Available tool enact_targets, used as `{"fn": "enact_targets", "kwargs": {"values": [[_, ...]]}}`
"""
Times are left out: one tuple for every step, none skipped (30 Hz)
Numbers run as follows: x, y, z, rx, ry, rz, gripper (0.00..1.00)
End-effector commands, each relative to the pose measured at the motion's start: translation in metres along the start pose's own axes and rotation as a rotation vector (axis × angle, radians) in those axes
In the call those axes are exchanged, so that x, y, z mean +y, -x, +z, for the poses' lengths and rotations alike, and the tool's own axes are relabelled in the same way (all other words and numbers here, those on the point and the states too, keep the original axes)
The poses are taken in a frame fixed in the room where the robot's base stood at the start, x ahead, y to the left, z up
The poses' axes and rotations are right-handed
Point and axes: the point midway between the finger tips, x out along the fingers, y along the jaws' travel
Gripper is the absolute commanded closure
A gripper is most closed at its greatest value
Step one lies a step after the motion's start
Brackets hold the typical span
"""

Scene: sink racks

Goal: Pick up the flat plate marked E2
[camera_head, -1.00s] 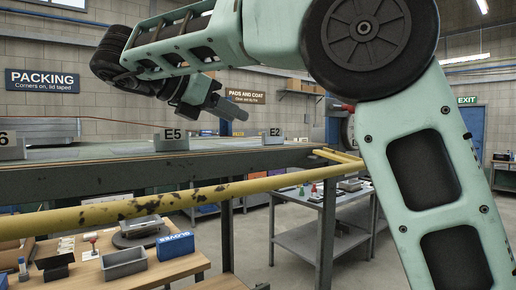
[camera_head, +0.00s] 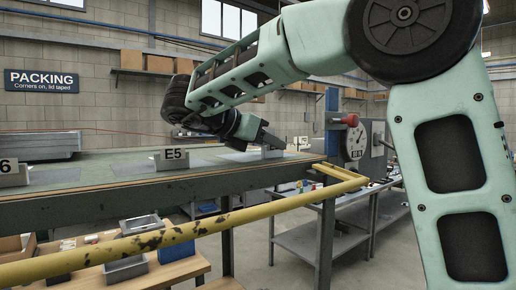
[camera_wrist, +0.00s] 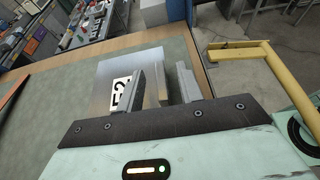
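The flat plate marked E2 (camera_wrist: 116,66) is a thin grey sheet lying on the green bench top in the wrist view; it also shows in the head view (camera_head: 238,157). Its white E2 label (camera_wrist: 119,94) is partly covered by my gripper's left finger. My gripper (camera_wrist: 160,84) is over the near part of the plate with its fingers apart. A grey upright piece stands between the fingers, with a gap to the right finger. Whether the left finger touches it I cannot tell. In the head view my gripper (camera_head: 272,142) is low at the grey E2 block, whose label is hidden.
The E5 block (camera_head: 171,159) and another marked block (camera_head: 12,174) stand along the bench's front edge. A yellow rail (camera_head: 210,225) runs before the bench and shows at right in the wrist view (camera_wrist: 245,47). A dial gauge (camera_head: 355,140) stands beyond the bench's right end.

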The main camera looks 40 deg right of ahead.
Motion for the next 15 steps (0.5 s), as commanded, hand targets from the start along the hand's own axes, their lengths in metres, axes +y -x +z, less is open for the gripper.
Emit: {"fn": "enact_targets", "kwargs": {"values": [[0.0000, -0.0003, -0.0003, 0.000, 0.000, 0.000, 0.64], [0.0000, -0.0003, -0.0005, 0.000, 0.000, 0.000, 0.64], [0.0000, -0.0002, -0.0005, 0.000, 0.000, 0.000, 0.64], [0.0000, -0.0002, -0.0006, 0.000, 0.000, 0.000, 0.64], [0.0000, -0.0001, -0.0006, 0.000, 0.000, 0.000, 0.64], [0.0000, -0.0001, -0.0006, 0.000, 0.000, 0.000, 0.75], [0.0000, -0.0001, -0.0005, 0.000, 0.000, 0.000, 0.83], [0.0000, 0.0000, -0.0006, 0.000, 0.000, 0.000, 0.91], [0.0000, 0.0000, -0.0006, 0.000, 0.000, 0.000, 1.00], [0.0000, 0.0000, -0.0005, 0.000, 0.000, 0.000, 1.00], [0.0000, 0.0001, -0.0005, 0.000, 0.000, 0.000, 1.00], [0.0000, 0.0001, -0.0005, 0.000, 0.000, 0.000, 1.00], [0.0000, 0.0003, 0.0001, -0.001, -0.002, 0.000, 1.00], [0.0000, 0.0003, 0.0001, -0.001, -0.002, 0.000, 1.00], [0.0000, 0.0003, 0.0002, -0.001, -0.002, 0.000, 1.00]]}}
